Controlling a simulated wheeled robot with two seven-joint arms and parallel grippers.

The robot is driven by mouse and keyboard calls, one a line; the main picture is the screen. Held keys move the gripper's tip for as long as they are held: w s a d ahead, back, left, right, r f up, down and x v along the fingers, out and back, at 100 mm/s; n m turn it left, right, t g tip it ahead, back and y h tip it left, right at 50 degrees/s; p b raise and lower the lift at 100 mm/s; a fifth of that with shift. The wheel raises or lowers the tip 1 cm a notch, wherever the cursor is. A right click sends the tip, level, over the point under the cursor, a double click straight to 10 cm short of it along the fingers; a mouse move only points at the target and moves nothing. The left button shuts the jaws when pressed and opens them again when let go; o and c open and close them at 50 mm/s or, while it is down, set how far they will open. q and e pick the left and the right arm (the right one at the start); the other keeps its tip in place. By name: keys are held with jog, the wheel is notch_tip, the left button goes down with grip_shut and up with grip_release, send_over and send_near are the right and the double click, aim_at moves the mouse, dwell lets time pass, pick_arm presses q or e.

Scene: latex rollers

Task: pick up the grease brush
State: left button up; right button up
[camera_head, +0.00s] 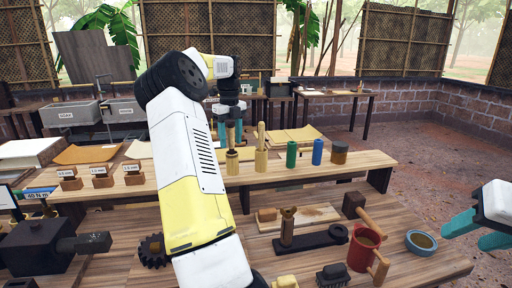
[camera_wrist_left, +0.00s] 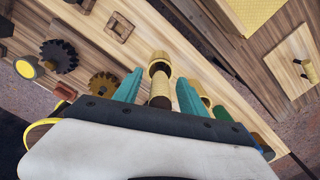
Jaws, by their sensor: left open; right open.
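Two wooden-handled tools stand upright in small tan holders on the back bench, and I cannot tell for certain which is the grease brush. The left one (camera_head: 232,160) is directly below my left gripper (camera_head: 230,131). The right one (camera_head: 261,148) has a taller bare handle and stands just to the right. In the left wrist view, a tan and brown upright piece (camera_wrist_left: 160,87) lies between the two teal fingers of my left gripper (camera_wrist_left: 159,88), which are spread apart. My right gripper (camera_head: 477,230) is open and empty at the right edge.
Green (camera_head: 291,154) and blue (camera_head: 317,151) cylinders and a brown jar (camera_head: 339,153) stand to the right on the back bench. The front bench holds a red mug (camera_head: 363,250), a blue-rimmed bowl (camera_head: 421,242), a dark gear (camera_head: 153,251) and a scrub brush (camera_head: 333,275).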

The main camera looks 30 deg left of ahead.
pick_arm(q)
jog(key=shift+f, duration=0.15)
grip_shut()
